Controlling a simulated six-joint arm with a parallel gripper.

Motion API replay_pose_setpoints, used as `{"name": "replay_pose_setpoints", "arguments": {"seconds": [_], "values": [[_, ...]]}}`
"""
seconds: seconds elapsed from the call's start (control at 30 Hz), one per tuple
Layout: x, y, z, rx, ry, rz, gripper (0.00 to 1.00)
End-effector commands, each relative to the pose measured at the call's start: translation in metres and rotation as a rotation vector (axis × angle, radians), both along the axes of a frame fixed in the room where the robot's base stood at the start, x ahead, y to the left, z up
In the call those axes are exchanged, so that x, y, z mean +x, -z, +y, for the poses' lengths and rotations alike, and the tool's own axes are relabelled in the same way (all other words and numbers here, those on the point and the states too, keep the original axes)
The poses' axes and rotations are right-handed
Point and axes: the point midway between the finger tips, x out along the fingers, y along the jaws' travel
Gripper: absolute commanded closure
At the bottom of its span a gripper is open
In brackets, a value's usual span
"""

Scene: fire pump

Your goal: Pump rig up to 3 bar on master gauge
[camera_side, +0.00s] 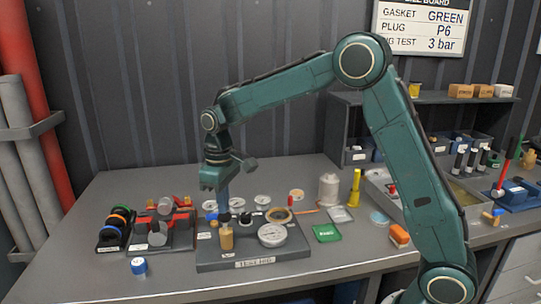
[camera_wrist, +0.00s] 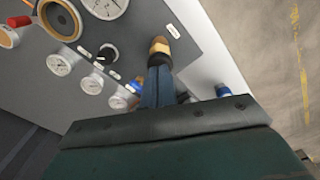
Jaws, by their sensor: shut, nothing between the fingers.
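The test rig plate (camera_side: 290,254) lies on the bench. Its large white gauge (camera_side: 272,235) is at the front right, and a large gauge (camera_wrist: 105,5) is cut by the top edge in the wrist view. I cannot read its needle. My gripper (camera_side: 223,207) points down over the rig's left part, its blue fingers shut and empty. Below the tips stands a brass fitting (camera_side: 226,238) with a dark top; it also shows just beyond the fingertips in the wrist view (camera_wrist: 160,46). I cannot tell whether they touch. A red-handled device on a blue base (camera_side: 517,193), perhaps the pump, stands far right.
Small gauges (camera_wrist: 62,62) and a black knob (camera_wrist: 108,53) are close to my fingers. Racks of coloured rings (camera_side: 115,228) and plugs (camera_side: 160,228) stand left. A board (camera_side: 425,28) reads green, P6, 3 bar.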

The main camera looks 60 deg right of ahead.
Motion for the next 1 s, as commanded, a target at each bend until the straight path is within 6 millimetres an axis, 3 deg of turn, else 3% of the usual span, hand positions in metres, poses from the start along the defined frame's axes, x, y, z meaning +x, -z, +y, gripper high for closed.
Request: {"name": "replay_pose_setpoints", "arguments": {"seconds": [1.0], "values": [[0.000, 0.018, 0.000, 0.000, 0.000, 0.000, 1.00]]}}
